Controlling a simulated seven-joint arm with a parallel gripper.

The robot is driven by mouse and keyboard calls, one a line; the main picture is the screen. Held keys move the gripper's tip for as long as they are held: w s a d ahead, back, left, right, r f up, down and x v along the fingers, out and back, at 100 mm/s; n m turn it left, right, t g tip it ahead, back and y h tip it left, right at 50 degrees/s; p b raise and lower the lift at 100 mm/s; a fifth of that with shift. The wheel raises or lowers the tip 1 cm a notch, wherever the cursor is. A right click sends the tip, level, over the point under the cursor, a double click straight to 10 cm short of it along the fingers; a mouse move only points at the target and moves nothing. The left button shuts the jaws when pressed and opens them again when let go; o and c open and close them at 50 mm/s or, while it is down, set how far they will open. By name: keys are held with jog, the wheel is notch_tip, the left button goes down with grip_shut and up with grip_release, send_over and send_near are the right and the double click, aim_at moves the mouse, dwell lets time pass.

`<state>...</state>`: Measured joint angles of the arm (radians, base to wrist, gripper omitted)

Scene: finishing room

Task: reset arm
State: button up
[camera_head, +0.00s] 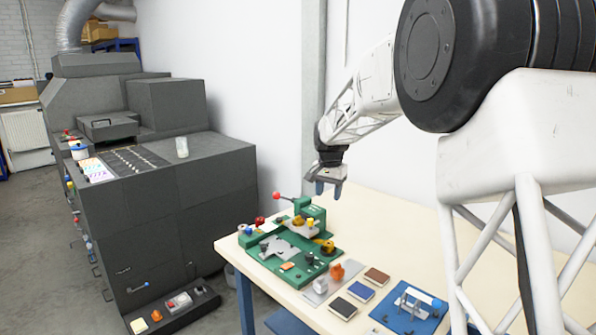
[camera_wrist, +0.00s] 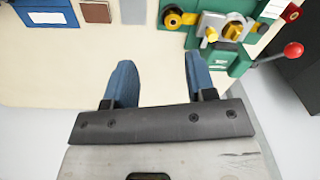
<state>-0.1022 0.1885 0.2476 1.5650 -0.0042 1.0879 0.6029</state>
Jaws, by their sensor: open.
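My gripper (camera_head: 329,187) hangs in the air above the back part of the table, behind and to the right of the green fixture. In the wrist view my gripper (camera_wrist: 155,80) shows two blue fingers spread apart, with nothing between them. The fingers are clear of all objects. The rest of my arm reaches in from the upper right in the head view.
The pale table (camera_head: 420,225) bears a green fixture (camera_head: 290,245) with a red-knobbed lever (camera_wrist: 293,50), several small blocks, and a blue board (camera_head: 409,307). A large dark machine (camera_head: 160,190) stands left. The table's back is mostly clear.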

jog(key=s+d+r+n+t, duration=0.1)
jog(key=s+d+r, duration=0.2)
jog(key=s, duration=1)
jog(key=s+d+r+n, duration=0.2)
jog(key=s+d+r, duration=0.15)
jog(key=s, duration=0.95)
jog(key=s+f+n, duration=0.1)
jog(key=s+f, duration=0.1)
jog(key=s, duration=0.7)
jog(key=s+d+f, duration=0.1)
jog(key=s+f, duration=0.2)
jog(key=s, duration=0.7)
jog(key=s+d+f+n+t, duration=0.1)
jog(key=s+f, duration=0.1)
jog(key=s, duration=0.7)
jog(key=shift+s+d+f+n, duration=0.25)
jog(key=shift+s+n, duration=0.05)
jog(key=shift+s, duration=0.1)
